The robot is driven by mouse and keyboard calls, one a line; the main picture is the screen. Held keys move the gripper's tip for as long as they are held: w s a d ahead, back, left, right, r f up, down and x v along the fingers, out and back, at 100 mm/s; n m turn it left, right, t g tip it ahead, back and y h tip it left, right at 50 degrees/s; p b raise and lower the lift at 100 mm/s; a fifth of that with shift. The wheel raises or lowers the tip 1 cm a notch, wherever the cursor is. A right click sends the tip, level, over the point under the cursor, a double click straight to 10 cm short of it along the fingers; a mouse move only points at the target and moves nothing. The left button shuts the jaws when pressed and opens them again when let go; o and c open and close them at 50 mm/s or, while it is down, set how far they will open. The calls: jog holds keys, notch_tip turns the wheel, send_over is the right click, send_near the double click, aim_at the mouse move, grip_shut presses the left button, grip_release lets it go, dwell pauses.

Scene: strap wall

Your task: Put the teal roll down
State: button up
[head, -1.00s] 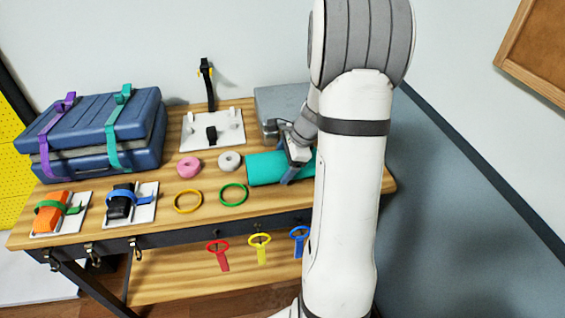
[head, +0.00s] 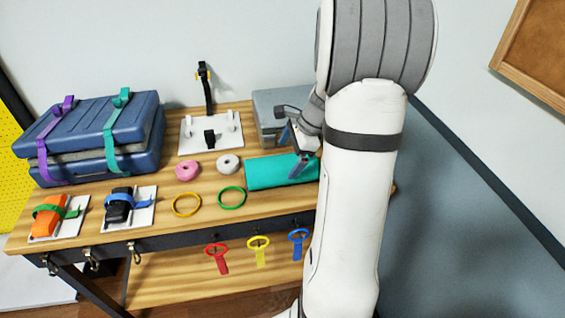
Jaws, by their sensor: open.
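The teal roll (head: 268,173) lies on its side on the wooden table (head: 165,225), right of the grey ring and behind the green ring. My gripper (head: 297,162) is open at the right part of the roll. One blue-grey finger shows in front of the roll's upper side. The other finger is mostly hidden, and I cannot tell whether either one touches the roll. The roll's right end is partly hidden by my arm.
A grey case (head: 272,108) stands behind the roll. A pink ring (head: 187,171), a grey ring (head: 228,164), a yellow ring (head: 186,204) and a green ring (head: 231,197) lie to its left. A strapped blue suitcase (head: 92,140) stands at the left.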

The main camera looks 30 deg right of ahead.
jog(key=v, duration=0.6)
jog(key=shift+s+r, duration=0.1)
jog(key=shift+r, duration=0.1)
jog(key=s+a+r+n+h, duration=0.2)
jog(key=s+a+n+h, duration=0.1)
jog(key=s+a+n, duration=1.3)
jog(key=a+n, duration=0.2)
jog(key=n, duration=0.2)
jog(key=shift+a+r+n+h, duration=0.35)
jog(key=shift+a+n+h, duration=0.05)
